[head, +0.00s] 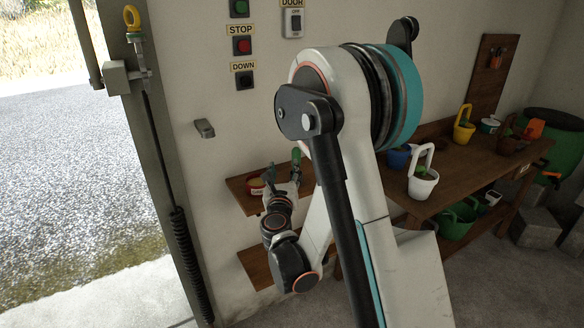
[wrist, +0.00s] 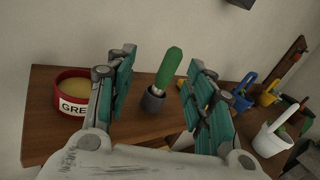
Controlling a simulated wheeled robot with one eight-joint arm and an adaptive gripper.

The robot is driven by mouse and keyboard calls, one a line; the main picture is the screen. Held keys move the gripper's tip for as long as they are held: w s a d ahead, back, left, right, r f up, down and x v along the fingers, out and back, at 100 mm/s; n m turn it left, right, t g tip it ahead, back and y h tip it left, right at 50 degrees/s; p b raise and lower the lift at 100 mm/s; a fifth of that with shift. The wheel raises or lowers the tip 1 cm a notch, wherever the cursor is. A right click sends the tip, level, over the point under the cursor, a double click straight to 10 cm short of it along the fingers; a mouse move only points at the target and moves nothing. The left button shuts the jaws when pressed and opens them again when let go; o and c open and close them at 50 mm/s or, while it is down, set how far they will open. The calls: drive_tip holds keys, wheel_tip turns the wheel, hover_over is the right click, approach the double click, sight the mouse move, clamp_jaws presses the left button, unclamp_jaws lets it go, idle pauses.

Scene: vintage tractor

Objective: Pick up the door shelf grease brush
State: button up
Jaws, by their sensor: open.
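The grease brush (wrist: 169,68) has a green handle and a pale metal neck, and stands tilted with its lower end in a small dark grey cup (wrist: 152,100) on the wooden shelf (wrist: 55,135). In the head view the brush's green handle (head: 296,156) shows above the upper shelf (head: 237,192) by the door. My gripper (wrist: 160,78) is open, with one finger pad on each side of the brush in the wrist view.
A red tin labelled "GRE" (wrist: 70,92) stands left of my gripper on the shelf. A white bucket (wrist: 271,140) and other buckets stand on the workbench (head: 450,165) at the right. A lower shelf (head: 256,268) and the wall (head: 190,90) are close by.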

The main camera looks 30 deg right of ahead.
wheel_tip(320, 180, down, 4)
drive_tip(key=d+m+g, duration=0.1)
drive_tip(key=d+m, duration=0.1)
drive_tip(key=m, duration=0.1)
drive_tip(key=shift+h, duration=0.4)
drive_tip(key=b+x, duration=0.1)
drive_tip(key=x, duration=0.5)
drive_tip(key=b+x, duration=0.2)
drive_tip(key=x, duration=0.4)
drive_tip(key=shift+w+d+r, duration=0.15)
drive_tip(key=shift+d+r, duration=0.05)
drive_tip(key=shift+d, duration=0.25)
drive_tip(key=shift+c, duration=0.4)
clamp_jaws()
